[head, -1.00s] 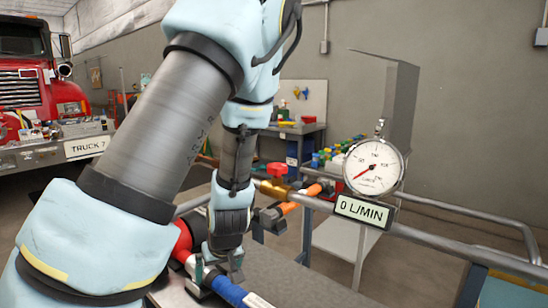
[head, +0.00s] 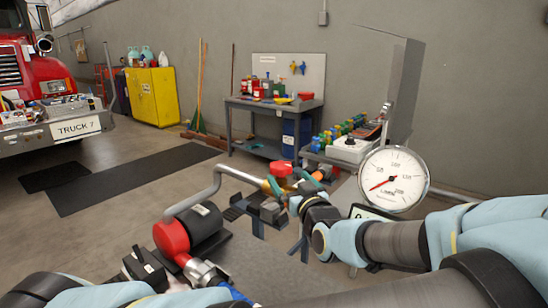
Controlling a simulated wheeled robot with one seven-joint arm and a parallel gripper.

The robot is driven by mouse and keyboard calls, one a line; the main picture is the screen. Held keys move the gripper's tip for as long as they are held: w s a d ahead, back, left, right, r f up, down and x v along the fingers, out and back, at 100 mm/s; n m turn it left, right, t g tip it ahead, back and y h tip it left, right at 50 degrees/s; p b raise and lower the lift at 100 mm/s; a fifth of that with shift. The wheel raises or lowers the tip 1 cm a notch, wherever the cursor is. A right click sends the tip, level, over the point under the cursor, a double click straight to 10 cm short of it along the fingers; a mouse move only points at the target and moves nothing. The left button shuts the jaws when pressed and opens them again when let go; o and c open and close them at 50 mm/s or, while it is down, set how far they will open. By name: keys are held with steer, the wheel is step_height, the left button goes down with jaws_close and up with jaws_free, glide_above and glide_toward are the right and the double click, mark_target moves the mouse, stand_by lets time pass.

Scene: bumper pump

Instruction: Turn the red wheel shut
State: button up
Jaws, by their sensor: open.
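The red wheel (head: 280,169) sits on a brass-coloured valve body at the end of the grey pipe (head: 214,186), near the middle of the head view. My gripper (head: 294,185) is open, just below and to the right of the wheel, with its teal fingertips spread. Whether a finger touches the wheel or the valve cannot be told. My gripper and wrist hide part of the valve. The round gauge (head: 395,180) stands to the right, its red needle pointing to the lower left. The readout (head: 370,212) below it is mostly hidden by my arm.
A red and black pump (head: 172,238) lies left of my gripper. A small stand with coloured fittings (head: 340,130) and a white box (head: 350,149) is behind the valve. A workbench (head: 262,108) and a yellow cabinet (head: 152,96) stand at the back, with open floor before them.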

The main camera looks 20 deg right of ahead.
mark_target(279, 161)
steer(key=shift+w+d+r, duration=0.1)
steer(key=shift+w+d, duration=0.05)
steer(key=shift+w, duration=0.65)
steer(key=shift+w+d+f, duration=0.1)
steer(key=shift+w+f, duration=0.15)
steer(key=shift+w, duration=0.5)
steer(key=shift+w+d+f+b, duration=0.2)
steer(key=shift+w+b, duration=0.45)
steer(key=shift+b, duration=0.4)
steer(key=shift+w+r+b, duration=0.15)
steer(key=shift+w+b, duration=0.3)
steer(key=shift+b, duration=0.3)
steer(key=w, duration=0.1)
steer(key=w+p, duration=0.1)
steer(key=w, duration=0.1)
steer(key=w+p, duration=0.1)
steer(key=shift+w+r, duration=0.15)
steer(key=shift+r, duration=0.25)
steer(key=shift+w+d+f, duration=0.15)
steer(key=shift+w, duration=0.45)
steer(key=shift+c, duration=0.4)
steer(key=c, duration=1.1)
steer(key=shift+c, duration=0.2)
